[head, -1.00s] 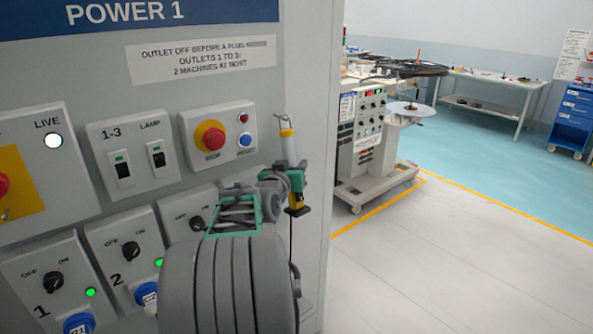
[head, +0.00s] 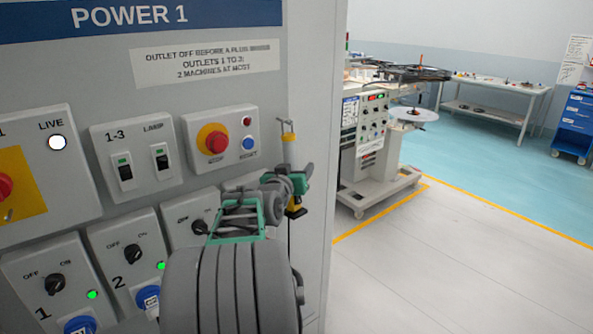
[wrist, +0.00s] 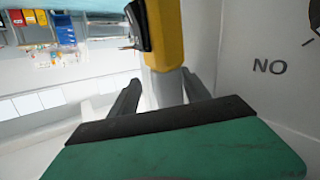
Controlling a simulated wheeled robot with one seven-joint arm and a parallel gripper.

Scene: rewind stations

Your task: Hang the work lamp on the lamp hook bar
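The work lamp (head: 289,153) stands near upright at the right edge of the grey power panel. It has a pale tube, a yellow cap, a thin metal hook above, and a yellow and black lower end. My gripper (head: 297,184) is at the lamp's lower half. In the wrist view, the two dark fingers (wrist: 160,88) stand on either side of the lamp's grey neck, below its yellow part (wrist: 165,35), and appear closed on it. A dark cord hangs below the lamp. I cannot make out the lamp hook bar apart from the metal hook.
The power panel (head: 80,60) fills the left, with switches, a red stop button (head: 213,142), knobs and blue plugs close to my arm. A rewind machine (head: 370,140) stands behind to the right. A bench (head: 490,95) and blue drawers (head: 577,120) are further back. The floor at right is clear.

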